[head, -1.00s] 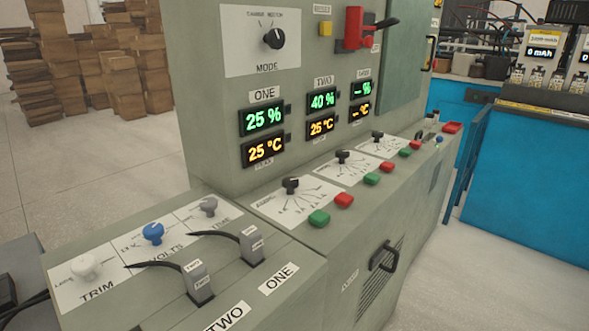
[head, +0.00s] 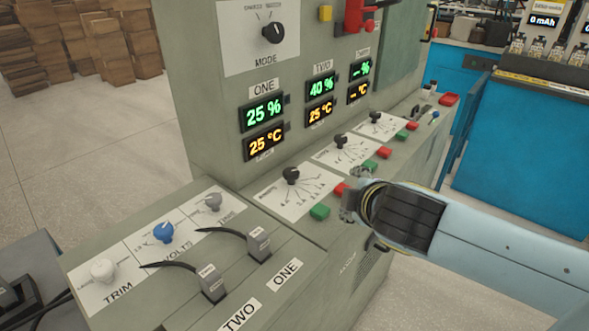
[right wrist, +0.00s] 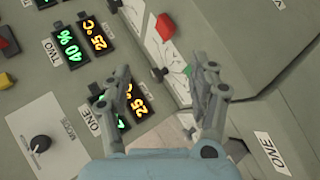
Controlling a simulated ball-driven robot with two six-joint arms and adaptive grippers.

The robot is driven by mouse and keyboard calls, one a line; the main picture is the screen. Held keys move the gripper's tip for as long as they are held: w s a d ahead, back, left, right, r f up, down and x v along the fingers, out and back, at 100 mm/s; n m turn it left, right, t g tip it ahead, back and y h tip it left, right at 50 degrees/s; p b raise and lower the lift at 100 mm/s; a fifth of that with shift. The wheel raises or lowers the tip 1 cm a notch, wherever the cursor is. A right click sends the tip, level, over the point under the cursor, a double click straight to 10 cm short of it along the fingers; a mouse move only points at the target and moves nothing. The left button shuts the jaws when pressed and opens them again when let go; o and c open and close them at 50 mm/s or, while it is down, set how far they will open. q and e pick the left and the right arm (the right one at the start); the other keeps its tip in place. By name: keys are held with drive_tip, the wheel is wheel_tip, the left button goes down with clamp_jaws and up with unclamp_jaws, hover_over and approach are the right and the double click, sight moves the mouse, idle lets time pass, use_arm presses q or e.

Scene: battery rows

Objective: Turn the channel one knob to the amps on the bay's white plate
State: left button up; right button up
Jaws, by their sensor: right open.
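The channel one knob (head: 291,175) is a black knob on a white dial plate (head: 305,199) on the sloping console, nearest of the row. The small dial figures and the pointer are too blurred to read. My right gripper (head: 352,203) is to the right of the knob, close by the red button and apart from the knob. I cannot make out a plate with a readable amps figure. My left gripper is not in view.
The channel two knob (head: 341,141) is farther along. The ONE displays (head: 264,128) read 25 % and 25 °C. TRIM (head: 102,270) and VOLTS knobs and two levers stand at front left.

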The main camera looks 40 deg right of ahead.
drive_tip(key=w+d+r+n+t+y, duration=0.1)
drive_tip(key=w+r+n+t, duration=0.2)
drive_tip(key=n, duration=0.5)
drive_tip(key=w+d+r+n+t+y, duration=0.2)
drive_tip(key=w+n+t, duration=0.25)
drive_tip(key=n, duration=0.25)
drive_tip(key=w+f+n+y, duration=0.1)
drive_tip(key=f+n+y, duration=0.1)
drive_tip(key=n, duration=0.3)
drive_tip(key=n+g+y, duration=0.3)
drive_tip(key=n, duration=0.6)
approach(293, 172)
drive_tip(key=shift+s+d+r+t+p, duration=0.15)
drive_tip(key=shift+s+r+t+p, duration=0.1)
drive_tip(key=shift+s+r+p, duration=0.15)
drive_tip(key=shift+w+f, duration=0.1)
drive_tip(key=shift+f, duration=0.3)
drive_tip(key=b+x, duration=0.3)
drive_tip(key=x, duration=0.7)
drive_tip(key=shift+f, duration=0.15)
